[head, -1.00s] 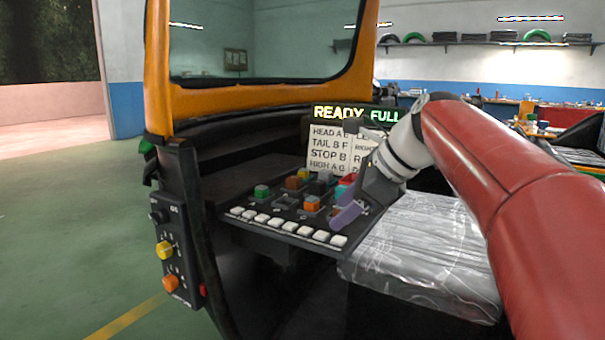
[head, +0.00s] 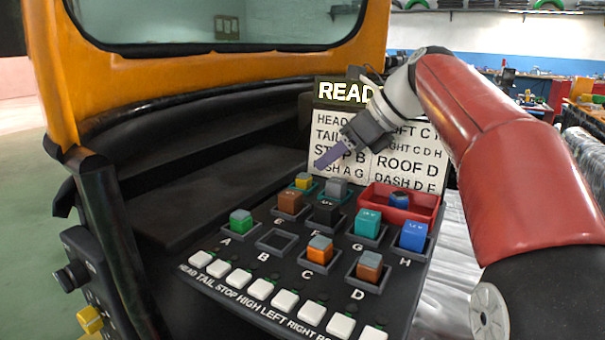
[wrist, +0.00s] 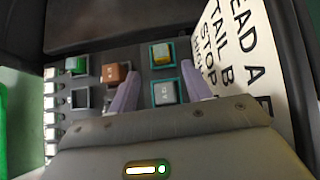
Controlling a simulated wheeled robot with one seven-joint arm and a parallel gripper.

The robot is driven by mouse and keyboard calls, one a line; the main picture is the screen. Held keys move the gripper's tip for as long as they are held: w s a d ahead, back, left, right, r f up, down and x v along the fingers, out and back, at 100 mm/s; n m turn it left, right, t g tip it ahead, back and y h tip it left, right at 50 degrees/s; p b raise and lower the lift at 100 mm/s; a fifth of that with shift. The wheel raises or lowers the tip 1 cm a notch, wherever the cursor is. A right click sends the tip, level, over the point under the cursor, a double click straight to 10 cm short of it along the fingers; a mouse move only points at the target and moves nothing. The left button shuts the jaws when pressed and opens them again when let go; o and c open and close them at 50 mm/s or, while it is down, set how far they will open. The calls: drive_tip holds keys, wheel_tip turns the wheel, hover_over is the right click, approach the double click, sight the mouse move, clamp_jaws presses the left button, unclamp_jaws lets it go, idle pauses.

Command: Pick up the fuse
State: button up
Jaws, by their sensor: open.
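Several coloured block fuses sit in lettered sockets on the black panel (head: 200,285). At its back, a yellow-topped fuse (head: 303,181) and a grey-topped fuse (head: 335,188) sit in teal-edged holders. In the wrist view the grey fuse (wrist: 165,92) lies between my lilac fingers, with the yellow fuse (wrist: 161,54) beyond. My gripper (head: 324,160) is open and empty, above these back holders. Socket B (head: 277,241) looks empty. A brown fuse (head: 290,202) and a green fuse (head: 240,221) stand nearby. Which one is the named fuse I cannot tell.
A red tray (head: 430,205) at the panel's back right holds a blue-topped block (head: 399,199). A label card (head: 400,165) stands behind the panel, close to my gripper. White switches (head: 260,289) line the front edge. An orange frame (head: 200,75) rises at the left.

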sight(306, 175)
drive_tip(key=b+x, duration=0.1)
drive_tip(key=x, duration=0.6)
drive_tip(key=shift+w+a, duration=0.15)
drive_tip(key=c, duration=1)
drive_tip(key=shift+c, duration=0.2)
